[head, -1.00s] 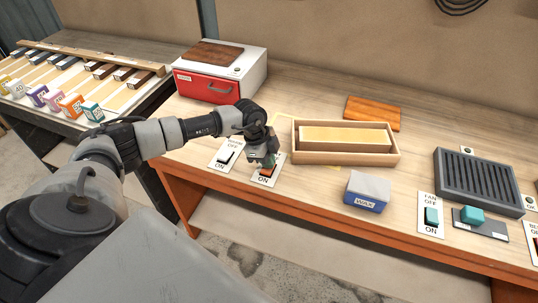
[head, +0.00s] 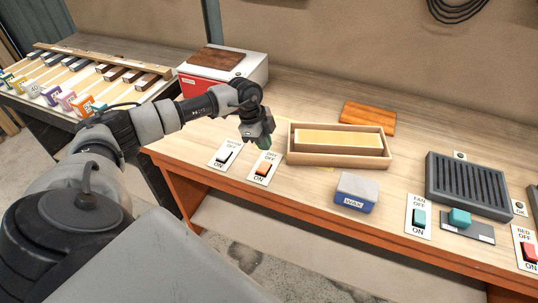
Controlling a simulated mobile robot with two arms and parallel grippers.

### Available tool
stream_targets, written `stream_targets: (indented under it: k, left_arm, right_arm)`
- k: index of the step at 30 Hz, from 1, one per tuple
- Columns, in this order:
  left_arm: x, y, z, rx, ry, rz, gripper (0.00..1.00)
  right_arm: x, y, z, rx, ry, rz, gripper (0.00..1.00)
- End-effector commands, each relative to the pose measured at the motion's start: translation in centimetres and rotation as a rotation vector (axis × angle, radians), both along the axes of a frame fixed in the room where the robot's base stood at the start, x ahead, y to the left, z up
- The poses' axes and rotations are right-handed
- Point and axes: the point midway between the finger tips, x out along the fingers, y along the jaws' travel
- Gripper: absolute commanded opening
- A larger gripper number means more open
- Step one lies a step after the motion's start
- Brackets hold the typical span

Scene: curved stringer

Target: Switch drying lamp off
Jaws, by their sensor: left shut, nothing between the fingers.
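An orange rocker switch (head: 263,169) sits on a white plate with OFF at its far end and ON at its near end. The upper label seems to read DRY; which way the rocker is tilted is too small to tell. My left gripper (head: 265,144) is shut and empty, pointing down above and just behind this plate, apart from the rocker. A white switch (head: 225,156) on a similar plate lies to the left. No lamp body can be made out. My right gripper is out of view.
A wooden tray (head: 295,160) with a pale block stands right of the gripper. A blue-and-white WAX block (head: 356,193), a teal fan switch (head: 419,218), a dark grille (head: 468,183) and a red switch (head: 529,252) are further right. A red-fronted box (head: 203,86) stands behind my left arm.

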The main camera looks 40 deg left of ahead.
Motion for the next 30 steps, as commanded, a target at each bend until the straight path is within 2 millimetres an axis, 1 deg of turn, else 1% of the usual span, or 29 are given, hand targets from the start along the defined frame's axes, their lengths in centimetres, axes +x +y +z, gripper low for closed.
stream_targets:
  k: [2, 4, 9, 12, 16, 21, 30]
  left_arm:
    - [0.3, 0.6, 1.3, 0.001, -0.004, 0.002, 0.00]
    - [0.4, 1.0, 2.5, 0.002, -0.004, 0.003, 0.00]
    - [0.7, 1.8, 5.0, 0.001, -0.001, 0.003, 0.00]
    - [0.8, 2.1, 6.0, 0.001, -0.001, 0.003, 0.00]
    - [0.8, 2.2, 6.5, 0.001, 0.001, 0.002, 0.00]
    - [0.8, 2.3, 6.6, 0.001, 0.001, 0.002, 0.00]
    - [0.8, 2.2, 6.5, 0.001, 0.001, 0.002, 0.00]
  right_arm:
    - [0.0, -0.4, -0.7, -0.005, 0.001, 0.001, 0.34]
    - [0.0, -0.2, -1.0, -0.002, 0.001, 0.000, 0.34]
    - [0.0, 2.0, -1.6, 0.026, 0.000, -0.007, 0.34]
    - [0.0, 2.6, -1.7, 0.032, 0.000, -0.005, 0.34]
    - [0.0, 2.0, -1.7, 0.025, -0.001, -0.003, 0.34]
    - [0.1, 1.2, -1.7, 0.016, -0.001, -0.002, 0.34]
    - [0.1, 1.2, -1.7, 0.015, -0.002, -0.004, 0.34]
